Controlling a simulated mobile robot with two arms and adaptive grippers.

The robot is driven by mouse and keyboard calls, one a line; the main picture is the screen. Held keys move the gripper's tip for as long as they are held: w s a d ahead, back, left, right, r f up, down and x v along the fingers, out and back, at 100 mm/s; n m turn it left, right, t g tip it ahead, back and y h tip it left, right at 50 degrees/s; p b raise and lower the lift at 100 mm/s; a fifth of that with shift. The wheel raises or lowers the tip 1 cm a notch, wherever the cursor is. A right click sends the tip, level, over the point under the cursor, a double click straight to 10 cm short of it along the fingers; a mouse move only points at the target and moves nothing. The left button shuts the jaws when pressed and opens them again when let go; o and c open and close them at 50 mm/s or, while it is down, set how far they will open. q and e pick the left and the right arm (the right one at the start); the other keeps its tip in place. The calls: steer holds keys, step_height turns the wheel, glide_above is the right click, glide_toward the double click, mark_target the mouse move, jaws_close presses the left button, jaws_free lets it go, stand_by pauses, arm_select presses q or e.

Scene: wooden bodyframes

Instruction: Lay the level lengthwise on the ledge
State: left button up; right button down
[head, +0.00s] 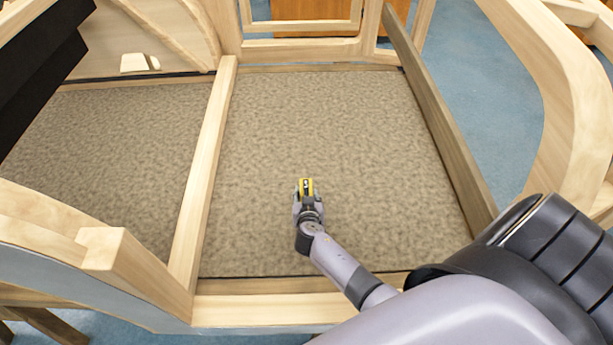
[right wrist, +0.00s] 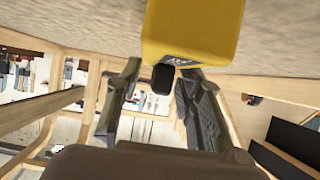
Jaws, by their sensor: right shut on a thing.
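The level (head: 306,186) is yellow with a dark part and appears small in the head view, over the carpeted panel. In the right wrist view the yellow level (right wrist: 193,30) is large at the top, against the fingertips. My right gripper (head: 308,203) is shut on it; the gripper's fingers also show in the right wrist view (right wrist: 162,80). How far the level is above the carpet is hard to tell. Several wooden rails border the panel, among them the near rail (head: 265,311); I cannot tell which is the ledge. My left gripper is not in view.
A wooden divider beam (head: 205,165) runs front to back left of the gripper. A darker side board (head: 440,125) bounds the right. Curved wooden frame posts (head: 570,110) rise at the right. The carpeted panel (head: 320,120) is bare around the gripper.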

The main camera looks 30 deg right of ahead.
steer(key=shift+w+f, duration=0.1)
steer(key=shift+f, duration=0.1)
steer(key=shift+f, duration=0.2)
steer(key=c, duration=1.1)
jaws_free()
steer(key=shift+r, duration=0.1)
